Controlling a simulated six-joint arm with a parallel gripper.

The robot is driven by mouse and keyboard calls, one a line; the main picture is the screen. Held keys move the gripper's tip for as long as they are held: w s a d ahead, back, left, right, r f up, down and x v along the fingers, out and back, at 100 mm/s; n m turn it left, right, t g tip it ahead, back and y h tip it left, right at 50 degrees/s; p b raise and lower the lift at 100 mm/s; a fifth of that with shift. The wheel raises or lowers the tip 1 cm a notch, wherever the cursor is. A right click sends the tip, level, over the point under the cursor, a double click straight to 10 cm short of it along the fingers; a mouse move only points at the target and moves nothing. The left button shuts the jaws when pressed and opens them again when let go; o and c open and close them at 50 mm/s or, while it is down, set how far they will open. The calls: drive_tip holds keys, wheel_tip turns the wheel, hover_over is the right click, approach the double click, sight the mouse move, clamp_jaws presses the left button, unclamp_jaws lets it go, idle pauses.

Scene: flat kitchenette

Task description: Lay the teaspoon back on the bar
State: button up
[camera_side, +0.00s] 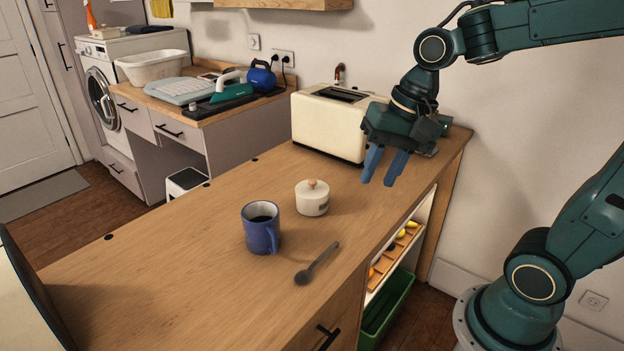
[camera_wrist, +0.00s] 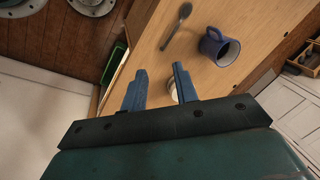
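A dark grey teaspoon (camera_side: 315,266) lies flat on the wooden bar top (camera_side: 190,262), close to its right edge. It also shows in the wrist view (camera_wrist: 177,25), lying on the wood beside the blue mug. My gripper (camera_side: 383,181) is up over the far right part of the bar, well away from the spoon. Its two blue fingers stand apart with nothing seen between them. In the wrist view the fingers (camera_wrist: 158,85) are also apart.
A blue mug (camera_side: 260,236) with dark liquid stands near the spoon. A white lidded pot (camera_side: 312,199) stands behind it. A cream toaster (camera_side: 328,122) is beside my gripper. Below the bar's edge are a shelf and a green crate (camera_side: 388,310).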

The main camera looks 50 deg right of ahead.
drive_tip(key=s+r+n+t+h, duration=0.1)
drive_tip(key=s+r+n+t, duration=0.1)
drive_tip(key=s+n, duration=0.6)
drive_tip(key=shift+s+d+t+h, duration=0.3)
drive_tip(key=shift+s+d+t, duration=0.1)
drive_tip(key=shift+s, duration=0.05)
drive_tip(key=shift+r, duration=0.1)
idle(0.8)
